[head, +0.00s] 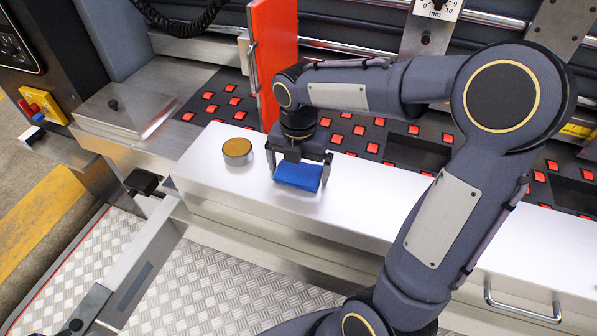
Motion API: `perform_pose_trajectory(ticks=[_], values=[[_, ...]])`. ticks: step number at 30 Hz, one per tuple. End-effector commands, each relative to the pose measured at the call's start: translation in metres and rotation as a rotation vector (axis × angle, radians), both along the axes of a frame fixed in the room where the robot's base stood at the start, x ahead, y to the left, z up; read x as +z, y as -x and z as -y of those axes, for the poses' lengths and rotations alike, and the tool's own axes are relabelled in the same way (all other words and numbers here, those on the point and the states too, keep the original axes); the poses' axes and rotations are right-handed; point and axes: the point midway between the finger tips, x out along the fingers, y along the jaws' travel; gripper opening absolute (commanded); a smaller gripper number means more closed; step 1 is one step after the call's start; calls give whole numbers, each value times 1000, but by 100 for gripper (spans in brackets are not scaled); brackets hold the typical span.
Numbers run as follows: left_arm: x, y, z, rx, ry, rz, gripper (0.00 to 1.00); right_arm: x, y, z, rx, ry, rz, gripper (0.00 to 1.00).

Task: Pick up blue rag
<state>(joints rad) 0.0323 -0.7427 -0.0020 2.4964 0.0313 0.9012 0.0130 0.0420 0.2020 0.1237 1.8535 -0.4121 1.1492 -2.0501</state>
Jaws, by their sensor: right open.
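The blue rag (298,176) is a small folded blue block on the white ledge (400,215) of the machine, near the middle of the head view. My right gripper (299,173) is directly above and around it, pointing down, with its fingers apart. One finger shows at the right side of the rag and one at the left. I cannot tell whether the fingers touch the rag. The rag's back edge is hidden by the gripper. My left gripper is not in view.
A round tin with a brown top (237,151) stands on the ledge just left of the rag. An orange panel with a handle (272,55) rises behind my right gripper. A bed with red squares (358,142) lies behind the ledge. A metal handle (520,312) is at lower right.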

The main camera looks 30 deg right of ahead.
Motion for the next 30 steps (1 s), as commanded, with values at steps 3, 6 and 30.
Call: perform_pose_trajectory(ticks=[3,6,30], values=[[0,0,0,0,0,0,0,0,0,0,-1,0,0,100],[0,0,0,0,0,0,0,0,0,0,-1,0,0,88],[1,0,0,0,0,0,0,46,11,2,-2,0,6,68]])
